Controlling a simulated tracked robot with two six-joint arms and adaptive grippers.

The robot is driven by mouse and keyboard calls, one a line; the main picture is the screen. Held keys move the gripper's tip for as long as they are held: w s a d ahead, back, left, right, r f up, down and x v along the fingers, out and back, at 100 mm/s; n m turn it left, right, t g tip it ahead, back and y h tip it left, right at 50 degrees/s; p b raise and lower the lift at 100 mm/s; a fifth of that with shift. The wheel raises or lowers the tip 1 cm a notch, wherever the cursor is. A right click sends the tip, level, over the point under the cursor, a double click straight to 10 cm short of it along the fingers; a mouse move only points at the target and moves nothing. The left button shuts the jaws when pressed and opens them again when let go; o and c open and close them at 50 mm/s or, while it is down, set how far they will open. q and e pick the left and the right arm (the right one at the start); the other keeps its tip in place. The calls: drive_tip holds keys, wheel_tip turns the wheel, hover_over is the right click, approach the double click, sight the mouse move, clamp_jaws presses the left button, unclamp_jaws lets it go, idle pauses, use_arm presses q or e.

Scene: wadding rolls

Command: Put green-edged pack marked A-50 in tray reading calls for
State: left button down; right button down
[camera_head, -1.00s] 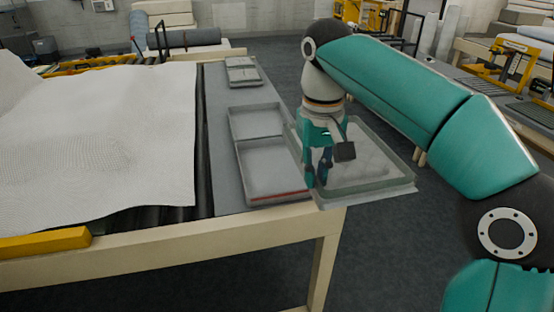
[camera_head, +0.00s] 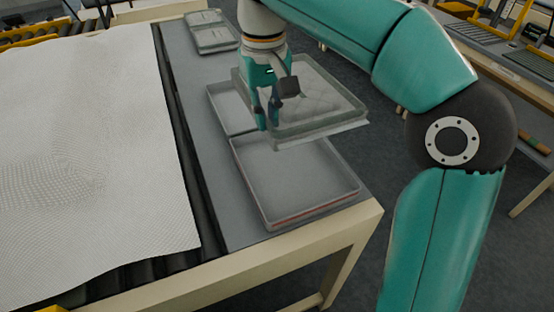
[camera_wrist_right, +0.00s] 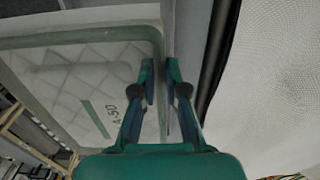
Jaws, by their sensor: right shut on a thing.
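My right gripper (camera_head: 267,112) is shut on the edge of a clear pack (camera_head: 318,103) with quilted white wadding inside. In the right wrist view the pack (camera_wrist_right: 75,85) shows a green strip and the marking A-50, beside the gripper's fingers (camera_wrist_right: 163,85). The pack is held tilted above the grey trays. The near tray (camera_head: 295,180) has a red front edge and looks empty. The middle tray (camera_head: 228,105) is partly hidden behind the pack and gripper. My left gripper is out of view.
A large white wadding sheet (camera_head: 90,150) covers the rollers left of the grey strip (camera_head: 190,85). The cream table edge (camera_head: 300,250) runs along the front. Dark floor lies to the right, with another bench (camera_head: 500,60) at the far right.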

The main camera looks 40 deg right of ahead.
drive_tip(key=shift+w+d+f, duration=0.1)
drive_tip(key=shift+w+f, duration=0.05)
drive_tip(key=shift+f, duration=0.15)
drive_tip(key=shift+f+b, duration=0.6)
drive_tip(key=shift+f, duration=9.1)
drive_tip(key=shift+f+b, duration=0.5)
drive_tip(key=shift+f, duration=0.1)
drive_tip(key=c, duration=1.2)
unclamp_jaws()
